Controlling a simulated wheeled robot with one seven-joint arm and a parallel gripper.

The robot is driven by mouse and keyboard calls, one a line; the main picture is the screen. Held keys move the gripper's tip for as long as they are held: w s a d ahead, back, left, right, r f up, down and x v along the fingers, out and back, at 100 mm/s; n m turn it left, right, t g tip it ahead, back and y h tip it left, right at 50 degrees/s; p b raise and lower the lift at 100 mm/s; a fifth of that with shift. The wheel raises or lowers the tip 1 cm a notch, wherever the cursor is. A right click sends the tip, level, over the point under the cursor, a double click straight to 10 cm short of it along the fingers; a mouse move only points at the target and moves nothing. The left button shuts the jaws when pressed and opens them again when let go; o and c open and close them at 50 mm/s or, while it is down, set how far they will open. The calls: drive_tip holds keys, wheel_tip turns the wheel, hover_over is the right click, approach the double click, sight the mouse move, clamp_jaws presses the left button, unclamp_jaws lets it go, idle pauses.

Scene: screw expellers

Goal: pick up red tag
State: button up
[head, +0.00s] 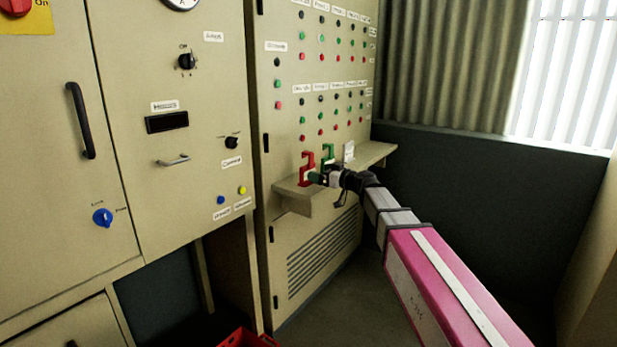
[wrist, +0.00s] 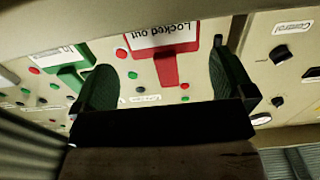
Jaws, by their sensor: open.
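The red tag (head: 306,168) stands upright on the narrow shelf at the control cabinet, hook at the top. In the wrist view, the red tag (wrist: 168,68) appears upside down with a white "Locked out" label. My gripper (head: 317,177) is at the shelf, close to the red tag. In the wrist view, the open dark green fingers of my gripper (wrist: 164,66) appear on either side of the red tag, with gaps to it. I cannot tell whether the tag is fully between them in depth.
A green tag (head: 328,153) stands just right of the red one; it also shows in the wrist view (wrist: 70,78). A white card (head: 348,152) is farther along the shelf (head: 294,197). The cabinet panel (head: 305,70) with buttons rises behind. A red crate (head: 246,339) is on the floor.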

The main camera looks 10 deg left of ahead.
sight(308, 182)
drive_tip(key=shift+f+x, duration=0.1)
drive_tip(key=shift+x, duration=1.45)
drive_tip(key=shift+f+x, duration=0.15)
drive_tip(key=shift+x, duration=1.45)
drive_tip(key=shift+s, duration=0.2)
drive_tip(key=c, duration=0.7)
drive_tip(key=shift+o, duration=0.2)
drive_tip(key=shift+r, duration=0.15)
